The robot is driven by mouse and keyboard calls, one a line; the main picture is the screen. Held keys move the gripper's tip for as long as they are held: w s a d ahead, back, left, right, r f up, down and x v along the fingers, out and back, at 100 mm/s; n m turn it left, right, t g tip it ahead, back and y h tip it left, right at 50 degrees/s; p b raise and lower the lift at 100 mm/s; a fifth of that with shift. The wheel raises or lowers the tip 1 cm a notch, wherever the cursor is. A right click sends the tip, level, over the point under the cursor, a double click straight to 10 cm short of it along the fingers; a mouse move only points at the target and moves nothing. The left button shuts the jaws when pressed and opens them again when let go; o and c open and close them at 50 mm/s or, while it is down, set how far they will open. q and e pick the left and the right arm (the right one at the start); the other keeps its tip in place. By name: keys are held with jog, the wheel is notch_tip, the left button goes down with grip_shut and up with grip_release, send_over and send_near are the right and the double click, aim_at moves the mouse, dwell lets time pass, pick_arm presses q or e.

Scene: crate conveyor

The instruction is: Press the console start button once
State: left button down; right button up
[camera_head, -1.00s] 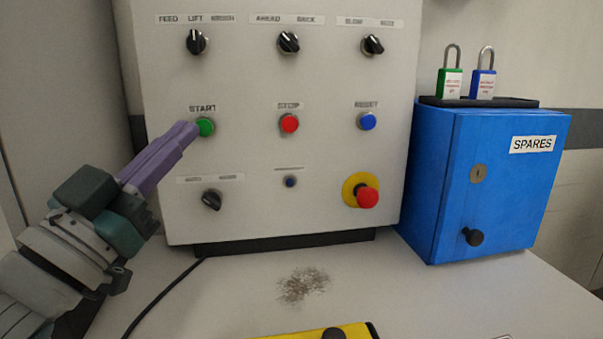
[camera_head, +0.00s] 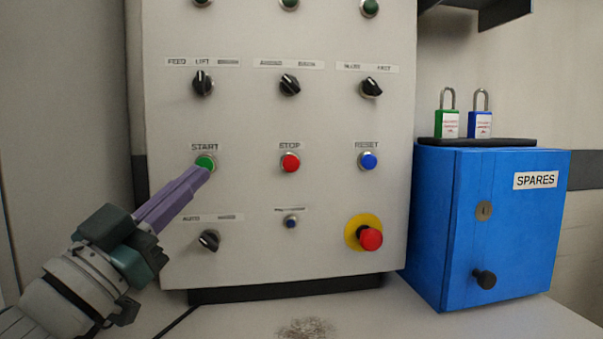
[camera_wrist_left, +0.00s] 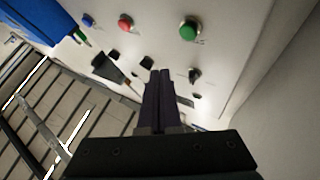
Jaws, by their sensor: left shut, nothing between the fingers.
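The green START button (camera_head: 205,162) is on the left of the white console panel (camera_head: 250,205), under its START label. It also shows in the left wrist view (camera_wrist_left: 188,29). My left gripper (camera_head: 205,172) comes in from the lower left, with its purple fingers shut and empty. In the head view the fingertips overlap the button's lower edge. In the left wrist view the fingertips (camera_wrist_left: 159,72) appear apart from the button, with bare panel between them in the picture. I cannot tell the exact gap in depth. My right gripper is not in view.
The red STOP button (camera_head: 290,163), blue RESET button (camera_head: 368,161) and red emergency knob (camera_head: 370,239) sit to the right. A selector knob (camera_head: 209,240) is below START. A blue SPARES cabinet (camera_head: 495,230) stands right of the console, with two padlocks on top.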

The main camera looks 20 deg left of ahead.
pick_arm(q)
jog(key=shift+w+a+b, duration=0.3)
jog(key=shift+w+a, duration=0.15)
jog(key=shift+w, duration=0.25)
jog(key=shift+w+a+b, duration=0.3)
jog(key=shift+w+a, duration=0.1)
jog(key=shift+w, duration=0.3)
jog(key=shift+w+a+b, duration=0.3)
jog(key=shift+w+a, duration=0.15)
jog(key=shift+w, duration=0.25)
jog(key=shift+w, duration=0.1)
dwell(0.4)
jog(key=shift+w+a, duration=0.2)
jog(key=shift+w, duration=0.05)
